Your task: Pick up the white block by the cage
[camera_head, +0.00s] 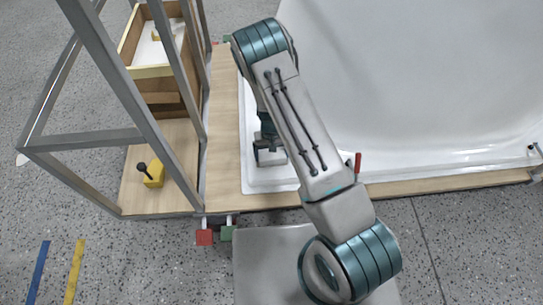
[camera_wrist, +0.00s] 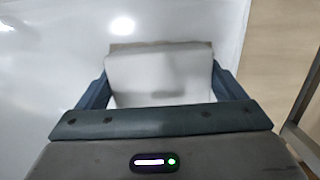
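The white block (camera_wrist: 160,75) shows in the wrist view between the two fingers of my gripper (camera_wrist: 160,82), over the white tub shell. Its far edge looks brownish grey. The fingers lie close along its left and right sides; whether they press on it is not clear. In the head view my gripper (camera_head: 269,153) points down at the left end of the tub shell (camera_head: 420,80), close to the metal-framed cage (camera_head: 88,135). My arm covers much of that spot, and I cannot make out the block there.
A wooden ledge (camera_head: 226,120) runs between the cage and the tub. A wooden box (camera_head: 150,72) and a yellow block with a dark knob (camera_head: 153,181) are inside the cage. Red (camera_head: 204,237) and green (camera_head: 227,233) clamp pieces hang at the front edge. A red handle (camera_head: 357,162) stands right of my arm.

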